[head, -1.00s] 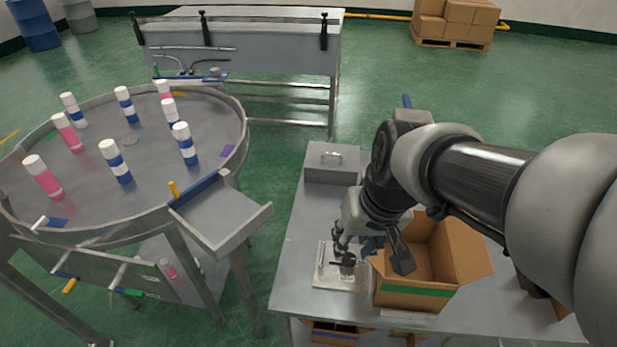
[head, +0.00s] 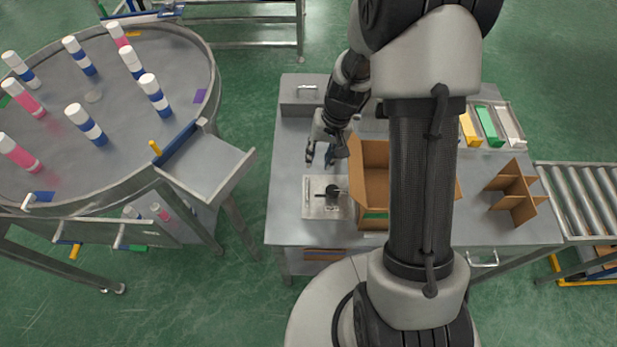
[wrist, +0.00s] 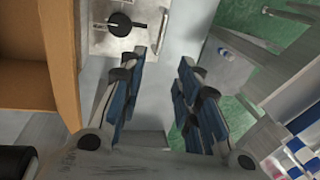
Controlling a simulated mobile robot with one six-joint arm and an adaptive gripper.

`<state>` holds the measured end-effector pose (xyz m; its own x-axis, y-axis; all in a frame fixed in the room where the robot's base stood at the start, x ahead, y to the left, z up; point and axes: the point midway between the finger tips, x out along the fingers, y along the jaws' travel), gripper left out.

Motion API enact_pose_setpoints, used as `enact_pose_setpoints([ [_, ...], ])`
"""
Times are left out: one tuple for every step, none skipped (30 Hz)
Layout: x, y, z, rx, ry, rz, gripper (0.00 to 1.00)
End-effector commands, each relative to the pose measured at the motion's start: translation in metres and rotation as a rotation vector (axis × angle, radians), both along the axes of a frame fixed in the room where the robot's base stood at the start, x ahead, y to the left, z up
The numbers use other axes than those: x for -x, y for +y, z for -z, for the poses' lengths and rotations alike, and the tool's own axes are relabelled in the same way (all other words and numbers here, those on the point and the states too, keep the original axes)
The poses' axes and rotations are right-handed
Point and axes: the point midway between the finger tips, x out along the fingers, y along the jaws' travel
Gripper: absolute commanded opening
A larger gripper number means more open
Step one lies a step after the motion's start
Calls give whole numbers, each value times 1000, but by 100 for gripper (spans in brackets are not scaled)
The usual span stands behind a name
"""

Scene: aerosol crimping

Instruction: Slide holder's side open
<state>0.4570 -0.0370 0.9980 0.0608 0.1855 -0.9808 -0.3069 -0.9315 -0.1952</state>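A flat metal holder plate (head: 317,209) with a round black knob (head: 332,191) and a thin rod lies on the steel table, left of the open cardboard box. The plate (wrist: 100,41) and knob (wrist: 120,24) also show at the top of the wrist view. My gripper (head: 320,157) is above the table, behind the plate, apart from it. In the wrist view my gripper (wrist: 168,75) has its two blue-padded fingers spread, with bare table between them. The holder's edge beyond the frame top is cut off in the wrist view.
The open cardboard box (head: 370,155) stands close right of the plate. A grey lidded box (head: 303,95) is at the back left. A cardboard divider (head: 515,195) and a roller conveyor (head: 585,200) are at right. A round table (head: 120,130) with several bottles stands left.

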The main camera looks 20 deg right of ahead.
Motion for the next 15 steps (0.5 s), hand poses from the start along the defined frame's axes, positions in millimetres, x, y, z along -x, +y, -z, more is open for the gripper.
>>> enact_pose_setpoints([
  [0,3,15,0,4,0,31],
  [0,4,22,-1,5,0,31],
  [-1,5,30,0,4,-2,31],
  [-1,7,37,0,4,-1,31],
  [-1,8,43,-1,4,-1,31],
  [-2,10,52,0,4,-2,31],
  [-2,11,59,0,3,-2,31],
  [-3,12,65,0,3,-1,31],
  [-4,14,74,0,3,-1,31],
  [-4,15,80,0,2,0,31],
  [-4,16,86,1,3,-1,31],
  [-5,17,94,0,2,0,31],
  [-5,19,99,0,2,0,31],
  [-5,20,104,1,2,-1,31],
  [-6,21,110,1,2,-1,31],
])
